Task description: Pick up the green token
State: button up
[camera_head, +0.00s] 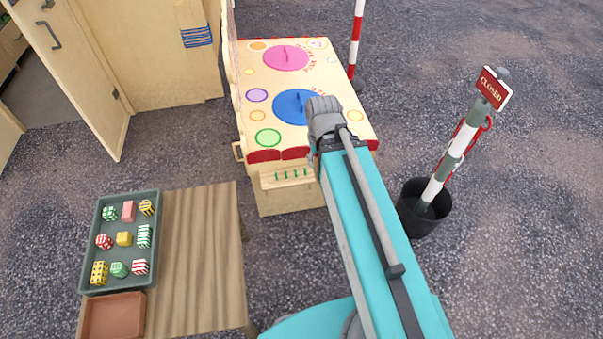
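The dark green tray (155,197) lies on the wooden table at the lower left and holds several small pieces in rows. Three are green: a spotted one (109,213) at the back left, a striped one (144,236) at the middle right, and a rounded one (119,269) in the front row middle. I cannot tell which of these, if any, is the green token. Red, pink and yellow pieces lie among them. My teal arm reaches up over the picture, well right of the tray.
A brown shallow tray (114,317) sits in front of the green tray. The wooden table (196,250) is bare to their right. A painted game stand (285,200) with small green pegs stands beyond. A striped post with a closed sign (494,88) stands in a black bucket (418,223) at right.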

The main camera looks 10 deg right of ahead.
jog(key=t+b, duration=0.5)
jog(key=b, duration=2.6)
send_near(305, 169)
jog(key=shift+w+v, duration=0.2)
jog(key=shift+v, duration=0.75)
jog(key=shift+w+v, duration=0.15)
jog(key=shift+v, duration=0.8)
jog(key=shift+r, duration=0.15)
jog(key=shift+g, duration=0.3)
jog(key=b+x, duration=0.8)
jog(key=shift+w+f, duration=0.15)
jog(key=shift+f, duration=0.15)
